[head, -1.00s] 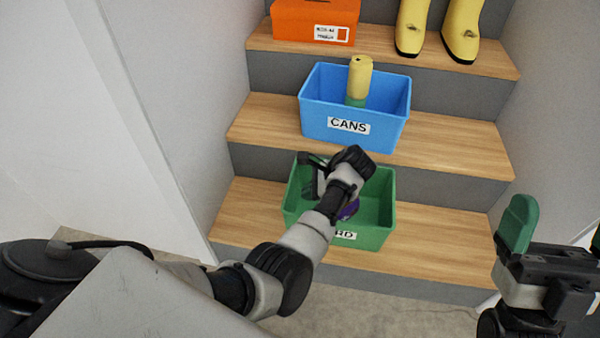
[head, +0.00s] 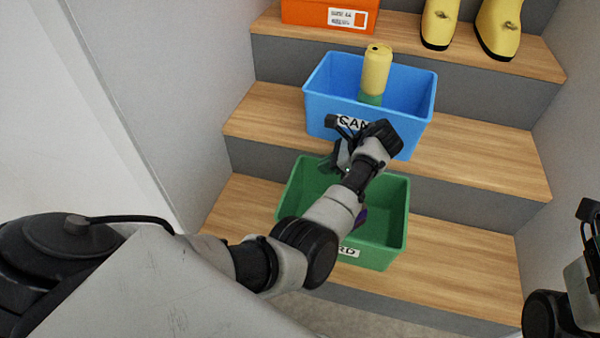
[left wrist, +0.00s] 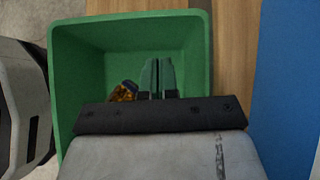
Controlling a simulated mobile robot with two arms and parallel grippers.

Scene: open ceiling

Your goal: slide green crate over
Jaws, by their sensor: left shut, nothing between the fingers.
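The green crate (head: 388,251) sits on the lowest wooden step in the head view, with a white label on its front, partly covered by my left arm. My left gripper (head: 343,158) is over the crate's back side, in front of the blue crate. In the left wrist view the green crate (left wrist: 198,50) fills the left and middle. My left gripper's green fingertips (left wrist: 157,78) are shut together with nothing between them, over the crate's inside. Whether they touch it I cannot tell. My right gripper (head: 589,225) is cut off at the right edge.
A blue crate (head: 418,112) labelled CANS holds a yellow can (head: 377,70) on the step above. An orange box (head: 305,12) and yellow boots (head: 497,28) stand higher.

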